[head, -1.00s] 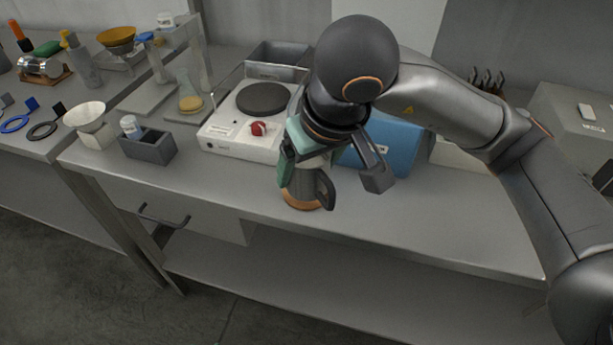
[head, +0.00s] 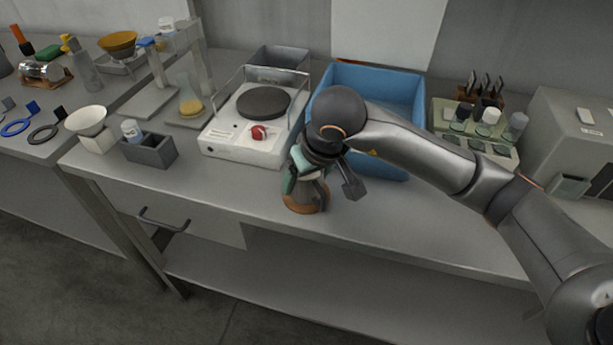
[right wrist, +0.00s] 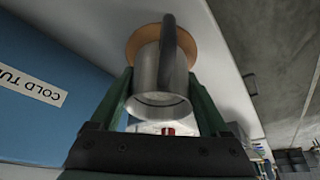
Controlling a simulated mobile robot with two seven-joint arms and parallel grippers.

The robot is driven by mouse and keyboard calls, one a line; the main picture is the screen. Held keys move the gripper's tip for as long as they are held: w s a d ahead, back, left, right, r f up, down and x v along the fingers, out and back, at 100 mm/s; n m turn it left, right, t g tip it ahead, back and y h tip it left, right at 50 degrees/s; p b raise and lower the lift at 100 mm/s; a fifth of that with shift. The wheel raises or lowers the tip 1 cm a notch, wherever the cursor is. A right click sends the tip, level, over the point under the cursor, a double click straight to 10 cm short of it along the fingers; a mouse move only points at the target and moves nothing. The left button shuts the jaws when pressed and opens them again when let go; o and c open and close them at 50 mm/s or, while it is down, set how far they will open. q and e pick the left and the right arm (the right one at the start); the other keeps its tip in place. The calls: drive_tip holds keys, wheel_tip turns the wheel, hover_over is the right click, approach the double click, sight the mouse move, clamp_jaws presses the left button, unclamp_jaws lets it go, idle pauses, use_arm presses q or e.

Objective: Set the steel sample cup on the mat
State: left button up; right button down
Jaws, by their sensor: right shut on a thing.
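The steel sample cup (head: 305,193) is a grey metal cup with a dark handle, near the bench's front edge in the head view. It also shows in the right wrist view (right wrist: 148,75), between two green fingers. My right gripper (head: 306,174) is shut on the cup from above, covering its upper part. The mat (head: 290,206) is round and orange-brown, directly under the cup; its rim shows behind the cup in the right wrist view (right wrist: 136,41). I cannot tell whether the cup's base touches the mat. My left gripper is not in view.
A white hotplate (head: 240,135) with a red knob stands left of the cup. A blue bin (head: 375,78) is behind my right arm, and a rack of vials (head: 475,135) stands farther right. The bench front right of the mat is clear.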

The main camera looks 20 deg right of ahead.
unclamp_jaws()
drive_tip(key=v, duration=1.2)
drive_tip(key=shift+w+p, duration=0.15)
drive_tip(key=shift+p, duration=0.2)
